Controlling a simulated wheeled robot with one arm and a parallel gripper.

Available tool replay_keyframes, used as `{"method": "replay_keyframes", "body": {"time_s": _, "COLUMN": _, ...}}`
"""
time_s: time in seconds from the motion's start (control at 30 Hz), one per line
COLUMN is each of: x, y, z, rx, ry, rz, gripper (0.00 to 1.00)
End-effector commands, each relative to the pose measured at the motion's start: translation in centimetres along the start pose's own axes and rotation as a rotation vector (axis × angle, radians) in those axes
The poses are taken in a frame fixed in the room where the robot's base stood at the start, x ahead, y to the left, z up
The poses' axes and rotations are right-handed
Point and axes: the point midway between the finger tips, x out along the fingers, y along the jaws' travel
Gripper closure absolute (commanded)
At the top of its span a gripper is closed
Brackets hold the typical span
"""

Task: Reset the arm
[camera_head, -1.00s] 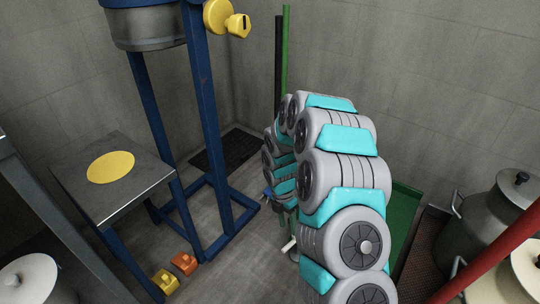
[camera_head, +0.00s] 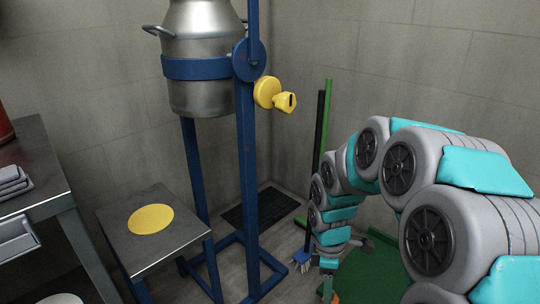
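My arm is grey with turquoise panels. It comes in from the lower right, arches over and bends down to its far end near the middle bottom. My gripper (camera_head: 328,284) is at that end, small and cut by the lower edge of the picture. Its fingers do not show clearly, so I cannot tell whether it is open or shut. A bit of orange shows at the picture's bottom edge beside it; I cannot tell what it is.
A metal can (camera_head: 203,65) sits in a blue stand (camera_head: 249,190) with a yellow knob (camera_head: 272,94). A low metal table (camera_head: 175,252) bears a yellow disc (camera_head: 151,218). A metal bench (camera_head: 40,165) is at left. A green and a black pole (camera_head: 319,125) lean in the corner.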

Motion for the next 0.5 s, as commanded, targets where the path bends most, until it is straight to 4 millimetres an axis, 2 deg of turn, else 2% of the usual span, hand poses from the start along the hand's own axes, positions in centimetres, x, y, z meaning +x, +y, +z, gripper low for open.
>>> {"method": "replay_keyframes", "body": {"time_s": 0.03, "x": -1.2, "y": -1.1, "z": 0.5, "rx": 0.051, "ry": 0.002, "rz": 0.005, "gripper": 0.48}}
{"method": "replay_keyframes", "body": {"time_s": 0.2, "x": -3.8, "y": -4.7, "z": 1.9, "rx": 0.246, "ry": 0.006, "rz": 0.004, "gripper": 0.48}}
{"method": "replay_keyframes", "body": {"time_s": 0.5, "x": -7.2, "y": -11.3, "z": 4.3, "rx": 0.602, "ry": 0.018, "rz": -0.002, "gripper": 0.48}}
